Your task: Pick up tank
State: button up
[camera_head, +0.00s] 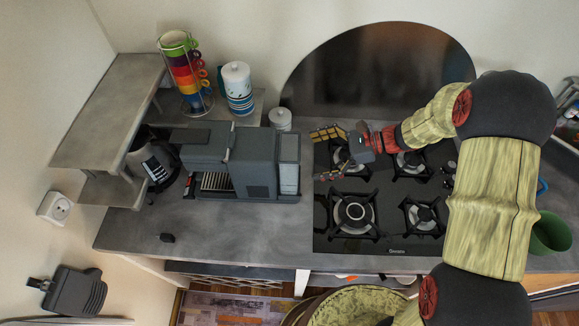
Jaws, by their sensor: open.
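A dark grey coffee machine (237,162) stands on the grey counter. A block with a pale grey side panel at its right end looks like its tank (289,164), and it appears seated against the machine body. My gripper (322,155) is over the left part of the cooktop, just right of the tank, with its fingers pointing left. Its two fingers are spread apart, one toward the wall and one toward the front. Nothing is between them, and a gap shows between the fingertips and the tank.
A black gas cooktop (329,240) with several burners lies under my arm. A small white lidded jar (280,119) stands behind the tank.

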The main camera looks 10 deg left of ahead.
aim_at(289, 167)
jog(key=x, duration=0.7)
jog(key=shift+w+a+r, duration=0.2)
jog(key=shift+w+a, duration=0.15)
jog(key=shift+a, duration=0.2)
jog(key=c, duration=0.3)
jog(key=c, duration=1.5)
jog(key=shift+r, duration=0.1)
jog(key=shift+c, duration=0.2)
